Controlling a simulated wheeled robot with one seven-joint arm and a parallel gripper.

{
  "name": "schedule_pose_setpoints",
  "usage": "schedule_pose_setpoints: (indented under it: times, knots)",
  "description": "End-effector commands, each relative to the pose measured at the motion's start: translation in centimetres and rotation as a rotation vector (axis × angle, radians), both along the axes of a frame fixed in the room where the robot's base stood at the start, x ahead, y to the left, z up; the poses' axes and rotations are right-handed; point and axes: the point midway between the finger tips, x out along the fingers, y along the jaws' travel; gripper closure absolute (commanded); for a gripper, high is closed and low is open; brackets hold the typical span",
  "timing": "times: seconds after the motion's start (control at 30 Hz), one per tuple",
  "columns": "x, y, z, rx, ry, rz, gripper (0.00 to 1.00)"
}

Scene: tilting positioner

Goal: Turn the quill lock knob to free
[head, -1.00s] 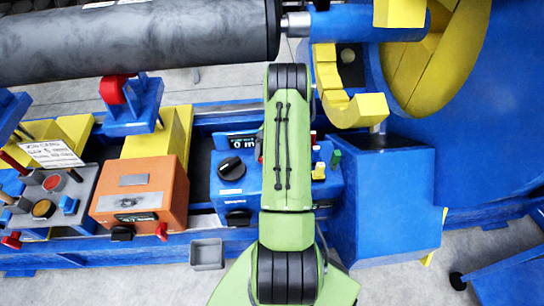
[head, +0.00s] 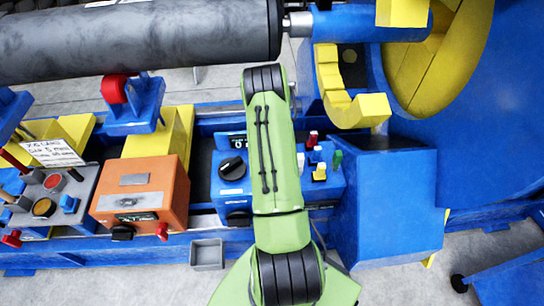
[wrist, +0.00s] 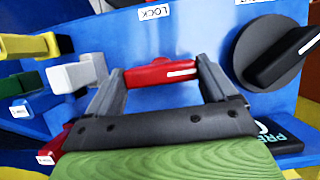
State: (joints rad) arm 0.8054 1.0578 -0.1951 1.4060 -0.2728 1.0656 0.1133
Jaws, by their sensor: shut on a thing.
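The quill lock knob is taken to be the red knob (wrist: 160,74) on the blue panel (wrist: 215,25) in the wrist view. It has a white line lying nearly level towards its right end. A label reading LOCK (wrist: 155,12) shows upside down beyond it. My gripper (wrist: 160,78) is shut on the red knob, one finger at each end. In the head view my green arm (head: 275,160) covers the red knob and my gripper, and crosses the blue control box (head: 235,187).
A large black knob (wrist: 275,52) sits close right of my gripper; it also shows in the head view (head: 231,168). Grey (wrist: 80,75), green and yellow levers stand close on the left. An orange box (head: 140,190) stands left of the control box.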

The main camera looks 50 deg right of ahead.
Motion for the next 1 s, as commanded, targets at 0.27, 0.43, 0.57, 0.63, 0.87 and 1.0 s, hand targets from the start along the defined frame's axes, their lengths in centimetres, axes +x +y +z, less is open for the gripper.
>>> schedule_pose_setpoints:
  times: [0.27, 0.43, 0.57, 0.63, 0.87, 1.0]
  knots:
    - [0.1, -0.1, 0.1, -0.002, -0.004, 0.004, 0.45]
    - [0.1, -0.1, 0.1, -0.001, -0.003, 0.003, 0.00]
    - [0.0, 0.0, 0.1, -0.001, -0.002, 0.002, 0.00]
    - [0.2, -0.2, 0.5, -0.001, -0.002, 0.002, 0.00]
    - [1.5, -1.7, 5.5, -0.005, -0.006, 0.000, 0.00]
    - [2.6, -2.9, 9.3, -0.004, -0.006, 0.001, 0.00]
